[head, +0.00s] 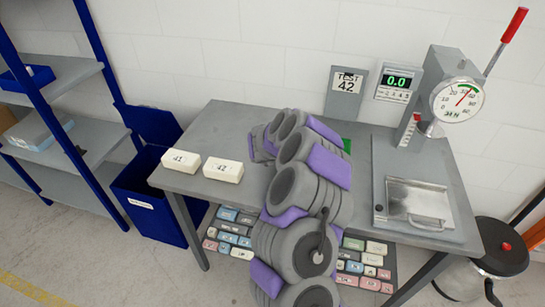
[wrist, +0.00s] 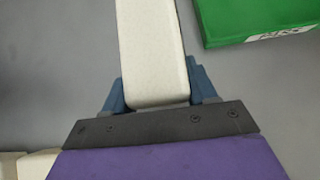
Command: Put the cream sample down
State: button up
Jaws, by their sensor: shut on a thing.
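In the wrist view, my gripper (wrist: 156,90) is shut on a cream sample (wrist: 151,45), a long pale block that sticks out past the two blue fingers. The grey tabletop lies beneath it; I cannot tell whether the block touches it. In the head view my own arm hides the gripper and the held sample. Two other cream blocks, marked 41 (head: 181,160) and 42 (head: 223,171), lie side by side at the left of the grey table (head: 200,140). A green labelled thing (wrist: 255,18) is at the upper right of the wrist view, apart from the held sample.
The press (head: 440,95), with a dial and red-handled lever, stands at the table's right, its metal plate (head: 415,200) in front. A TEST 42 sign (head: 345,92) and a 0.0 readout (head: 397,82) stand behind. A blue bin (head: 150,195) is left of the table.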

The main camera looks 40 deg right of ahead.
jog(key=shift+w+d+f, duration=0.25)
jog(key=shift+w+d, duration=0.1)
jog(key=shift+d, duration=0.25)
jog(key=f, duration=0.1)
jog(key=f+b, duration=0.1)
jog(key=f, duration=0.1)
jog(key=shift+w+d+f, duration=0.15)
jog(key=shift+w+d, duration=0.05)
jog(key=shift+a+f, duration=0.1)
jog(key=shift+a, duration=0.6)
jog(key=shift+d+b, duration=0.1)
jog(key=shift+b, duration=0.2)
jog(key=o, duration=0.9)
jog(key=shift+s+d, duration=0.1)
jog(key=shift+d, duration=0.35)
jog(key=shift+o, duration=0.7)
jog(key=shift+a+f, duration=0.1)
jog(key=shift+a, duration=0.1)
